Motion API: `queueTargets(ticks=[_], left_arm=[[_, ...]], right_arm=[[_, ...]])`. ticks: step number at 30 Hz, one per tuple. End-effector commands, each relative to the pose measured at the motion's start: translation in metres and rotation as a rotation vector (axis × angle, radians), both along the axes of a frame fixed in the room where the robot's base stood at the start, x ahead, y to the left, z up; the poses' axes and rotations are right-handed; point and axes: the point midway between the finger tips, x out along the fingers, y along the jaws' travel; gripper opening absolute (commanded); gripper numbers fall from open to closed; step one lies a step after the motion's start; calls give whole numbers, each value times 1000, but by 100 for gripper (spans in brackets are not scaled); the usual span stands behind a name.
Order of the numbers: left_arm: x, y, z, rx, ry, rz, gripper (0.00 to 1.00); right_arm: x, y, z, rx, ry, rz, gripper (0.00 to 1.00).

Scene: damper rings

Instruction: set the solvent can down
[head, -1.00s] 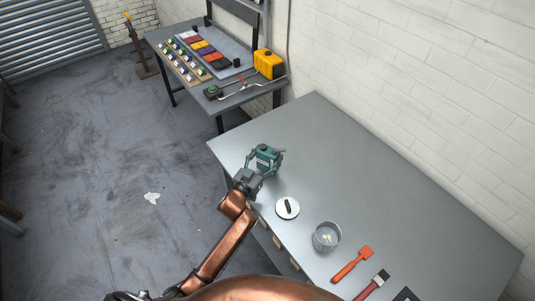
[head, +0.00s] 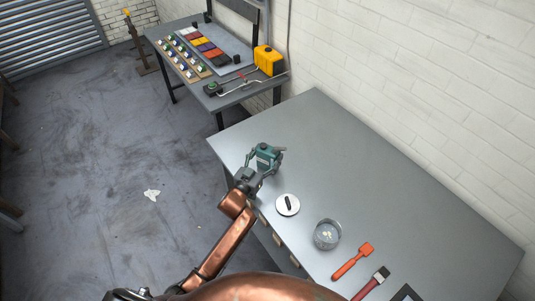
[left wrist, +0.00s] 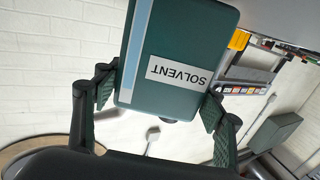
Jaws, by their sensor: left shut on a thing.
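The solvent can (head: 266,156) is a small dark green can near the far left corner of the grey bench (head: 370,190) in the head view. In the left wrist view the can (left wrist: 170,85) fills the top middle, its white SOLVENT label upside down in the picture. My left gripper (head: 262,163) is shut on the can, with one finger pad against each side. The can looks upright at the bench top; I cannot tell whether its base touches the surface. My right gripper is not in view.
A white disc with a black handle (head: 281,207), a clear bowl (head: 327,235), an orange tool (head: 350,263) and a red-handled brush (head: 370,286) lie along the near edge. The bench's middle and back are clear. Another table (head: 190,88) with a yellow can (head: 268,61) stands beyond.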

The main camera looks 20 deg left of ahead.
Motion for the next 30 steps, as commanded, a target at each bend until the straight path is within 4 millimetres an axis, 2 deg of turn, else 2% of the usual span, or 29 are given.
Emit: queueTargets(ticks=[10, 11, 19, 30], left_arm=[[0, 0, -1, 0, -2, -1, 24], [0, 0, -2, 0, -2, 0, 65], [0, 0, -3, 0, 1, 0, 84], [-5, 2, -8, 1, 9, 1, 85]], right_arm=[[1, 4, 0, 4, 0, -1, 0], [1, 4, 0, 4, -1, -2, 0], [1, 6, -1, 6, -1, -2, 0], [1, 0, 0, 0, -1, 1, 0]])
